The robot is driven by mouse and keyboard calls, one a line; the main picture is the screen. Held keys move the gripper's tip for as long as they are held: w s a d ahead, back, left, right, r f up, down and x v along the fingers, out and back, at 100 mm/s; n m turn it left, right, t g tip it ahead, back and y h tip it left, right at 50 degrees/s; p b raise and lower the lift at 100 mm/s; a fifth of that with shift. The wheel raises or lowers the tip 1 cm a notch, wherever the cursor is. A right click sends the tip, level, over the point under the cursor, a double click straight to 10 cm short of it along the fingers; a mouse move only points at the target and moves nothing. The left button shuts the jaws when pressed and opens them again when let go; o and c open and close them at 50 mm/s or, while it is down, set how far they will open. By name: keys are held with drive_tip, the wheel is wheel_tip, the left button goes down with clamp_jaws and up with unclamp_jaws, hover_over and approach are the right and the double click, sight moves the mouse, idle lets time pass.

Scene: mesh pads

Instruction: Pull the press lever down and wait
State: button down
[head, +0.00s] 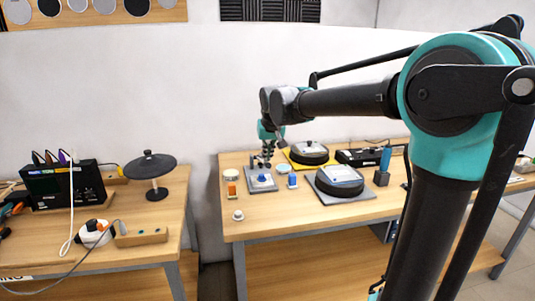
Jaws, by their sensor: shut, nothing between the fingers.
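My gripper (262,164) hangs at the end of my teal and black arm over the left part of the right-hand table (340,213). It points down and looks shut and empty. Just below it is a small device with a grey base plate (265,187) and a blue part on top, which I take to be the press. The lever cannot be made out at this size, and my gripper hides part of the device. I cannot tell whether the gripper touches it.
Close by are an orange block (232,189), a blue block (293,181), a small white round piece (238,215) and two black round devices (340,180) (309,152). A gap separates this table from the left one (170,205).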

drive_tip(key=s+d+f+t, duration=0.1)
drive_tip(key=s+f+t, duration=0.1)
drive_tip(key=f, duration=0.8)
drive_tip(key=shift+s+f+t+y, duration=0.2)
drive_tip(key=shift+s+t+y, duration=0.15)
drive_tip(key=shift+s, duration=0.35)
